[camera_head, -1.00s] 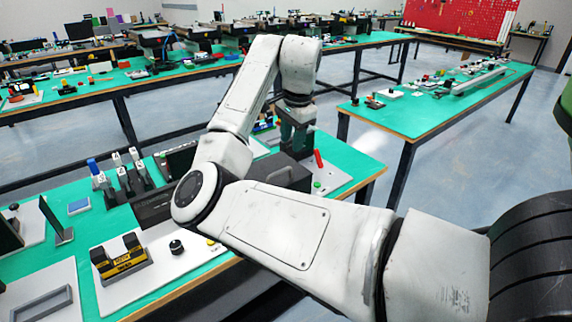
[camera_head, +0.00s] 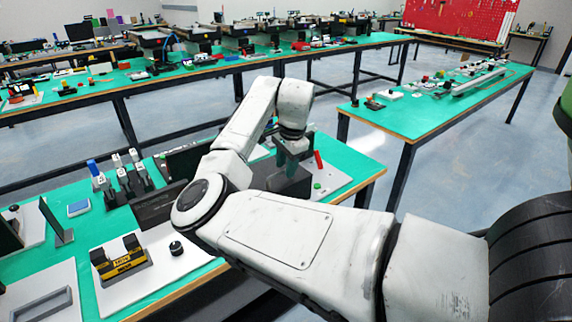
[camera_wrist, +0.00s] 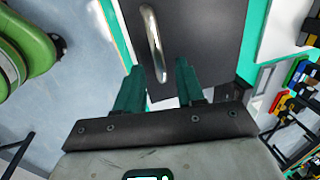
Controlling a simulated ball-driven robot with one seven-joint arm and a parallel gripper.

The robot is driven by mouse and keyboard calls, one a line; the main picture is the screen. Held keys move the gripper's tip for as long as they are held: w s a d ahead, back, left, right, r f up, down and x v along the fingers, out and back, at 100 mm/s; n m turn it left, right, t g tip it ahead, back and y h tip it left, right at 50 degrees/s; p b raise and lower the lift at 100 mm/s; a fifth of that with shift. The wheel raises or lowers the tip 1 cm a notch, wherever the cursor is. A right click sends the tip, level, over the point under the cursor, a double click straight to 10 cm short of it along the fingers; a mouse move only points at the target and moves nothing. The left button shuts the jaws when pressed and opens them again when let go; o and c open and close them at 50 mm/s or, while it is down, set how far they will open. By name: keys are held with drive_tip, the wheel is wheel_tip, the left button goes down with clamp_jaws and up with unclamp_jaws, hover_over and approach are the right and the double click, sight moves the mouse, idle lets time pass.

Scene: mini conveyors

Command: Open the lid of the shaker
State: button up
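The shaker (camera_head: 288,181) is a dark grey box on the green bench in the head view, partly hidden behind my arm. In the wrist view its dark flat lid (camera_wrist: 205,35) fills the upper middle and looks closed. A curved metal handle (camera_wrist: 154,42) stands on the lid near its left edge. In the head view my gripper (camera_head: 292,148) is just above the shaker.
A red cylinder (camera_head: 318,160) and a green button (camera_head: 317,186) are right of the shaker. A black-and-yellow device (camera_head: 122,260) and a black knob (camera_head: 176,248) sit nearer on a white plate. Several pipette-like tools (camera_head: 124,173) stand to the left. Open floor lies beyond the bench's right edge.

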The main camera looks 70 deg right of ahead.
drive_tip(key=shift+f, duration=0.15)
clamp_jaws()
idle(0.4)
